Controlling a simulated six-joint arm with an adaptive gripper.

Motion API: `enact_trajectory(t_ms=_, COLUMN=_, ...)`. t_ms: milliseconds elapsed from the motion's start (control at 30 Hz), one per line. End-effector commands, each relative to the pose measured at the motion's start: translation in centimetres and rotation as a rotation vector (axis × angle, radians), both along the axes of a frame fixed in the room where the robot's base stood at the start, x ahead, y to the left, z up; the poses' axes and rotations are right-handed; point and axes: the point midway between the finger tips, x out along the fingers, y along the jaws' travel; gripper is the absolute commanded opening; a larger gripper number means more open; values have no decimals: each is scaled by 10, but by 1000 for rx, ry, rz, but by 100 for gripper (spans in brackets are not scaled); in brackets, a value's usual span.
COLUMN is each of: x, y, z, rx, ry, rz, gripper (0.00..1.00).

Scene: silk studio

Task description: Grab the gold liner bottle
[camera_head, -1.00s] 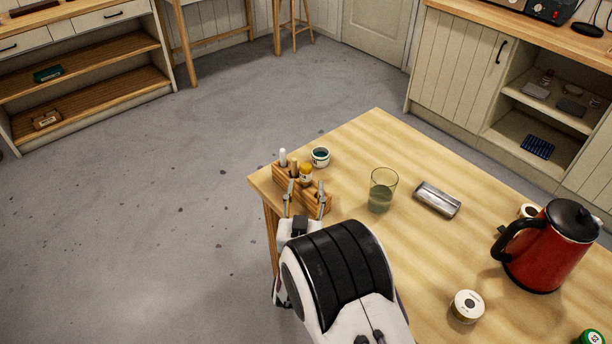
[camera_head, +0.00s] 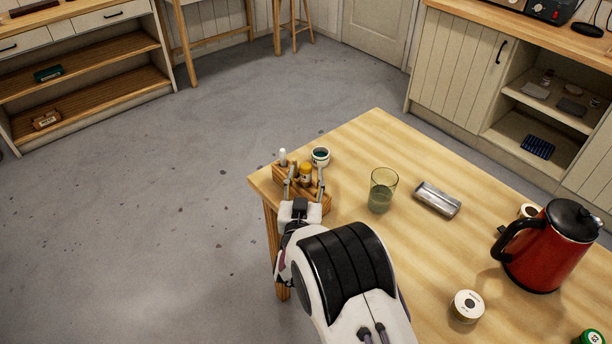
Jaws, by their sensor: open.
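The gold liner bottle (camera_head: 305,172) stands upright in a wooden rack (camera_head: 325,204) at the table's left corner. It has a golden-yellow top; its lower part is hidden by the rack and my gripper. My gripper (camera_head: 304,184) is open, with one finger on each side of the bottle as seen from this view. I cannot tell whether the fingers touch it or how far in front of it they are.
A white-capped bottle (camera_head: 283,156) stands in the same rack. A small jar (camera_head: 320,157) sits just behind. A glass (camera_head: 382,190), a metal case (camera_head: 437,199), a round tin (camera_head: 467,306) and a red kettle (camera_head: 548,246) stand to the right. The table's far middle is clear.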

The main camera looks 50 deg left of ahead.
Motion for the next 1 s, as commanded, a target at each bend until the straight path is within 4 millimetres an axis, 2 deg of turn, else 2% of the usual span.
enact_trajectory(t_ms=267, x=0, y=0, z=0, rx=0, ry=0, rz=0, gripper=41)
enact_trajectory(t_ms=400, x=0, y=0, z=0, rx=0, ry=0, rz=0, gripper=5)
enact_trajectory(t_ms=433, x=0, y=0, z=0, rx=0, ry=0, rz=0, gripper=0)
enact_trajectory(t_ms=800, x=0, y=0, z=1, rx=0, ry=0, rz=0, gripper=0)
enact_trajectory(t_ms=1000, x=0, y=0, z=9, rx=0, ry=0, rz=0, gripper=0)
